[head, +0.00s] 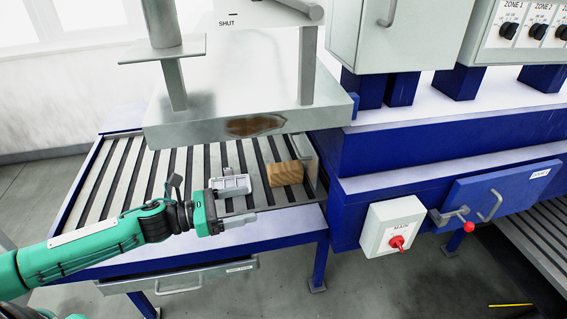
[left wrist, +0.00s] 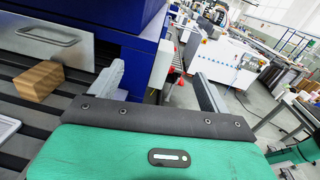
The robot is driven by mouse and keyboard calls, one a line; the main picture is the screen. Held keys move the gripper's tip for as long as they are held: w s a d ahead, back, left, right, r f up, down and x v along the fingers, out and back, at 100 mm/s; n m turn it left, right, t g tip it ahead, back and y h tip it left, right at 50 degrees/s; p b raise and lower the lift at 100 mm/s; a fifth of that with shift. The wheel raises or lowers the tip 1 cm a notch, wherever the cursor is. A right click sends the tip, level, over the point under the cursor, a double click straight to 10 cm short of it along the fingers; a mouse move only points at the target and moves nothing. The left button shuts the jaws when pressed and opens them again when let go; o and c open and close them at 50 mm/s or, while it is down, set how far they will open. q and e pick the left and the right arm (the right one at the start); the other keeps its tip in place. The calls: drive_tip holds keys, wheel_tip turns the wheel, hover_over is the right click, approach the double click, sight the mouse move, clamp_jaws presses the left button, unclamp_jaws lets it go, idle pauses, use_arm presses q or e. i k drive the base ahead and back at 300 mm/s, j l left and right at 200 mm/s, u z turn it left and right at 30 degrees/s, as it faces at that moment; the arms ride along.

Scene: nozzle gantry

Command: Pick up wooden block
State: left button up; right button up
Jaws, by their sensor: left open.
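The wooden block (head: 285,173) is a light brown, grained block. It lies on the slatted bed (head: 130,175) of the blue table, close to the blue machine's side. In the left wrist view the wooden block (left wrist: 39,80) shows at the far left, outside the fingers. My left gripper (head: 247,218) is over the table's front edge, in front of and to the left of the block in the head view, apart from it. Its fingers are spread in the left wrist view (left wrist: 160,88) with nothing between them. My right gripper is not in view.
A small light grey tray (head: 231,186) sits on the slats left of the block. A metal plate (head: 240,110) overhangs the back of the bed. The blue machine (head: 430,160) walls the right side, with a white MAIN switch box (head: 391,228) and a blue door (head: 500,196).

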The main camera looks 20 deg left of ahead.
sight(289, 172)
drive_tip(key=i+j, duration=0.85)
drive_tip(key=i, duration=0.2)
